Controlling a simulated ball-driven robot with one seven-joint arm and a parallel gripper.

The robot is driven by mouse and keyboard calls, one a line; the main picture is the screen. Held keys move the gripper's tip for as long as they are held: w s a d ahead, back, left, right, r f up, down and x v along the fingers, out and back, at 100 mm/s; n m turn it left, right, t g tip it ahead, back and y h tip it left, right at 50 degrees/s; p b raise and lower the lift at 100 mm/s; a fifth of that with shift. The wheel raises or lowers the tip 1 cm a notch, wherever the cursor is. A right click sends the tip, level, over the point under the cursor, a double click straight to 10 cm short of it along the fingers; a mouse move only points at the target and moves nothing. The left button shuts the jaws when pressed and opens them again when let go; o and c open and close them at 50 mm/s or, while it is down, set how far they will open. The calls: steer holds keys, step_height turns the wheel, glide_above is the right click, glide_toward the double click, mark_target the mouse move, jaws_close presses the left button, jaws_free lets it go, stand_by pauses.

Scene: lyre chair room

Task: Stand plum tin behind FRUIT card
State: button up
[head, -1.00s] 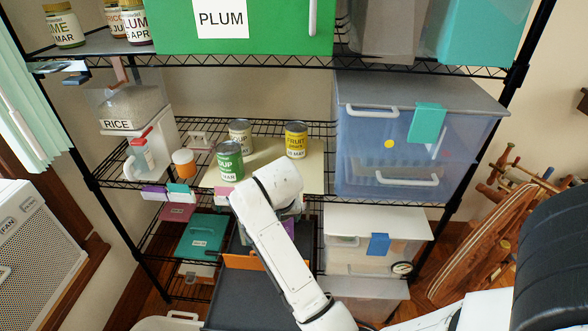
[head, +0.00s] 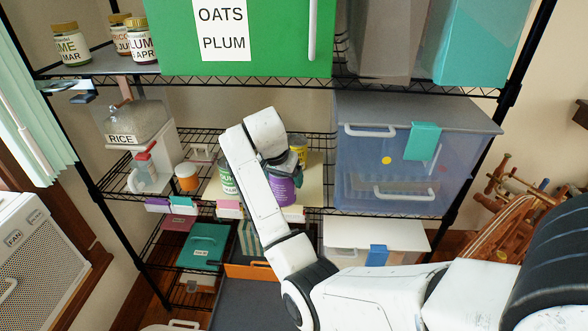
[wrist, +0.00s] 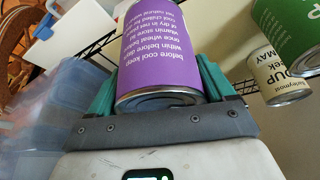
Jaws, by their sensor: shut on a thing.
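A purple tin (head: 282,188), likely the plum tin, is held in my gripper (wrist: 158,85) between its teal fingers. In the head view it is over the front of the middle shelf's cream mat (head: 315,185); I cannot tell whether it touches the mat. My arm hides part of it. Its side facing the wrist camera (wrist: 163,50) carries small white print. A yellow tin (head: 298,146) stands farther back, partly hidden. Cards hang on the shelf's front edge, including a pink one (head: 229,209); I cannot read which says FRUIT.
A green tin (head: 228,180) stands left of my arm. A cream soup tin (wrist: 278,75) shows in the wrist view. A clear bin (head: 390,175) fills the shelf's right side. The upper shelf limits height.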

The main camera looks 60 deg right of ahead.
steer(key=shift+w+d+f+p, duration=0.1)
steer(key=shift+d+f+p, duration=0.4)
steer(key=shift+d, duration=0.75)
steer(key=shift+d+f+p, duration=0.25)
steer(key=shift+d+f, duration=0.4)
steer(key=shift+d, duration=0.55)
steer(key=shift+w+d+f+p, duration=0.1)
steer(key=shift+d+f+p, duration=0.4)
steer(key=shift+d, duration=0.75)
steer(key=shift+f, duration=0.2)
steer(key=o, duration=1.3)
